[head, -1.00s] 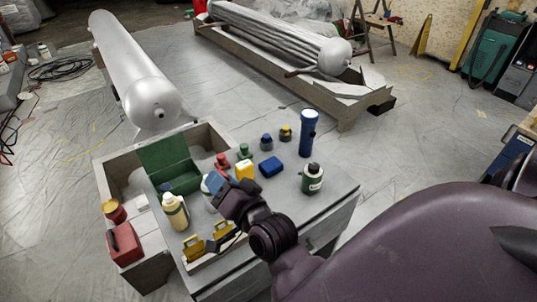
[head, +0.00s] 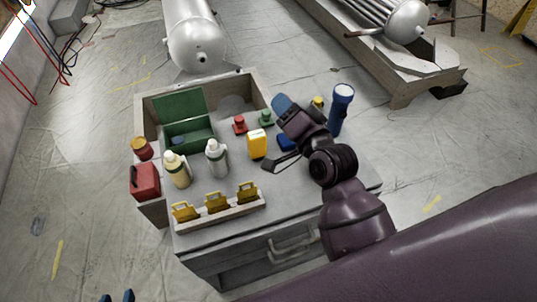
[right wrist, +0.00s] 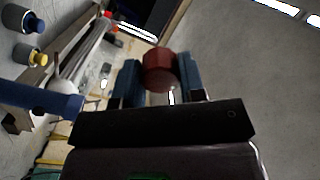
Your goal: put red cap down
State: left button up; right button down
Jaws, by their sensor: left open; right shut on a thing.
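My right gripper (head: 284,106) is raised over the back right of the grey cabinet top (head: 310,185). In the right wrist view, its blue fingers (right wrist: 160,82) are shut on a dark red cap (right wrist: 160,68), held between the tips. The head view does not show the held cap; the gripper hides it. A white bottle (head: 217,160) and a cream bottle (head: 178,171) stand left of the gripper. My left gripper (head: 118,297) shows only as two separated blue fingertips at the bottom edge, open and empty, off the cabinet.
A blue flashlight (head: 341,108) stands close right of my right gripper. A yellow container (head: 257,145), red stopper (head: 240,126) and green stopper (head: 266,119) stand left of it. A green open box (head: 187,135) and a rack with yellow clips (head: 218,213) are farther left.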

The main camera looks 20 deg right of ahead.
jog(key=w+r+n+g+y, duration=0.1)
jog(key=w+r+n+y, duration=0.1)
jog(key=w+r+y, duration=0.4)
pick_arm(q)
jog(key=shift+g, duration=0.3)
jog(key=f+b, duration=0.1)
jog(key=b, duration=0.1)
jog(key=d+f+b, duration=0.1)
jog(key=f, duration=0.1)
jog(key=f+b, duration=0.1)
jog(key=b, duration=0.1)
jog(key=shift+w+d+f+b, duration=0.25)
jog(key=shift+w+b, duration=0.05)
jog(key=shift+w, duration=0.05)
pick_arm(e)
notch_tip(320, 180, down, 19)
jog(key=h, duration=0.1)
jog(key=shift+d+h, duration=0.15)
jog(key=shift+h, duration=0.25)
pick_arm(q)
jog(key=shift+s+f, duration=0.1)
jog(key=shift+f, duration=0.05)
pick_arm(e)
jog(key=shift+f, duration=0.25)
